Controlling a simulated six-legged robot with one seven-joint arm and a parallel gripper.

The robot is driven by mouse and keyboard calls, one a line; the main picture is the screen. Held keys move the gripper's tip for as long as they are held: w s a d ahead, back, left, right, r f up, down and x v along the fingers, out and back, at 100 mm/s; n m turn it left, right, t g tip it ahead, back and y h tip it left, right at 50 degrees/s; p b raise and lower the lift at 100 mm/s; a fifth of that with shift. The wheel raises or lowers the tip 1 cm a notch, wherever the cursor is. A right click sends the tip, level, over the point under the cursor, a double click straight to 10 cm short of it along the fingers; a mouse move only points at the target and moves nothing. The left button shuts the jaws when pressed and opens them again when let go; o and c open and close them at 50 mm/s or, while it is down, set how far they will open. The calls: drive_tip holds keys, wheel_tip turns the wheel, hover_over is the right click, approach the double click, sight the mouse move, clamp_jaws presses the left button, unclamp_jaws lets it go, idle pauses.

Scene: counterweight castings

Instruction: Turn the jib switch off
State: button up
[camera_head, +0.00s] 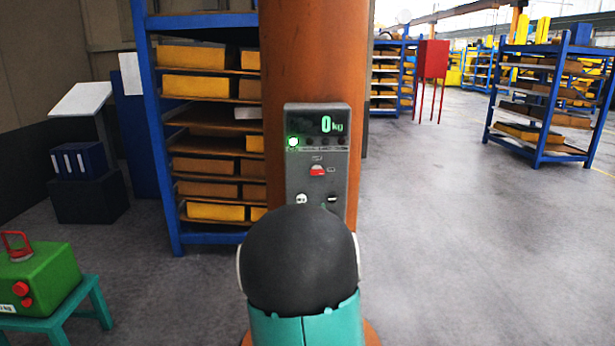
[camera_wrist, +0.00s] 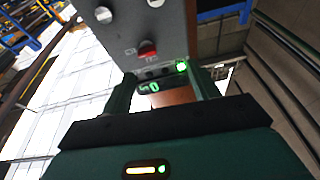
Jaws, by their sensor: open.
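The grey control panel (camera_head: 332,186) is fixed to the orange column. Its display (camera_head: 332,125) reads 0 kg and a green lamp (camera_head: 293,142) is lit. A red switch (camera_head: 317,171) sits mid-panel, with small marks above it and to its right; I cannot tell its exact setting. The wrist view shows the panel inverted, with the red switch (camera_wrist: 147,48) above the display. My gripper (camera_wrist: 162,80) is open and empty, its fingers either side of the display, apart from the switch. In the head view my arm hides the gripper and the panel's lower end.
Two knobs (camera_head: 301,199) sit low on the panel. A blue rack (camera_head: 165,150) with yellow and brown bins stands behind the column at left. A green weight (camera_head: 38,278) with a red shackle rests on a teal stool (camera_head: 62,322).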

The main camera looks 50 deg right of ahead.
sight(317, 174)
drive_tip(key=shift+h, duration=0.7)
drive_tip(key=x, duration=0.4)
drive_tip(key=s+d+x, duration=0.1)
drive_tip(key=x, duration=0.4)
drive_tip(key=s+x, duration=0.1)
drive_tip(key=x, duration=0.4)
drive_tip(key=shift+d+r, duration=0.1)
drive_tip(key=shift+d, duration=0.35)
drive_tip(key=shift+c, duration=0.4)
drive_tip(key=c, duration=0.9)
